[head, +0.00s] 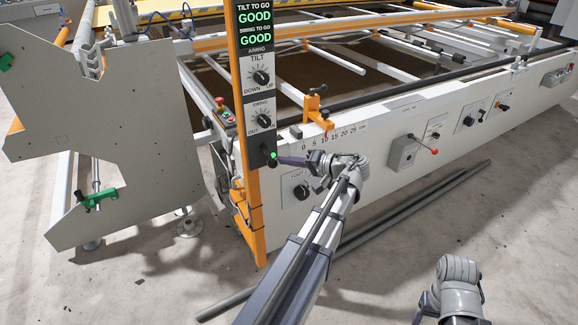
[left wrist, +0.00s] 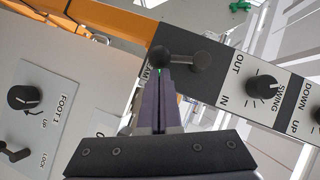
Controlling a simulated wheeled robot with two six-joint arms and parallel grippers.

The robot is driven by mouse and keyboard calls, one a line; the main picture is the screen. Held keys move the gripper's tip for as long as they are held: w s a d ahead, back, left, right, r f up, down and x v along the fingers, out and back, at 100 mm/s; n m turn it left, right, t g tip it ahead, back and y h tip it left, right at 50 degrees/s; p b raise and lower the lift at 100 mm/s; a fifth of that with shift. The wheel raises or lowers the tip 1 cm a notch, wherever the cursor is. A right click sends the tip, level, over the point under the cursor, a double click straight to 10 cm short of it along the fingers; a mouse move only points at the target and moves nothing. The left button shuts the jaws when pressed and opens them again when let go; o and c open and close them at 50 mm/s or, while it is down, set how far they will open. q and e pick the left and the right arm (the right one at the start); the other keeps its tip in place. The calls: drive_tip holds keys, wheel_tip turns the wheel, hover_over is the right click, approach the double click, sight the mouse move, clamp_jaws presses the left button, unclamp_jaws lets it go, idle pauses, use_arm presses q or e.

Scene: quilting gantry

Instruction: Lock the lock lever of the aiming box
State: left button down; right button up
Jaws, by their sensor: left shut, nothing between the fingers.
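The aiming box (head: 259,118) is a dark panel on an orange post, with a TILT dial and a SWING dial (head: 264,121). Two displays above them read GOOD in green. The black lock lever (left wrist: 181,58) is at the panel's lower end, with a ball knob to the left of its pivot in the left wrist view. My left gripper (left wrist: 161,76) is shut and empty, its fingertips right at the knob; I cannot tell if they touch. In the head view the left gripper (head: 284,160) partly covers the lever.
The long white machine rail (head: 380,130) carries more dials and a red-knobbed lever (head: 434,151). A FOOT 1 dial (left wrist: 22,97) is beside the post. A large grey end plate (head: 90,130) stands left. Dark tubes (head: 400,215) lie on the floor.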

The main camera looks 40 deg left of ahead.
use_arm(q)
drive_tip(key=shift+s+a+f+b, duration=0.15)
drive_tip(key=shift+s+f+b, duration=0.15)
drive_tip(key=shift+s+f, duration=0.2)
use_arm(e)
drive_tip(key=shift+f, duration=0.55)
use_arm(q)
drive_tip(key=shift+f, duration=0.1)
use_arm(e)
drive_tip(key=shift+f, duration=0.1)
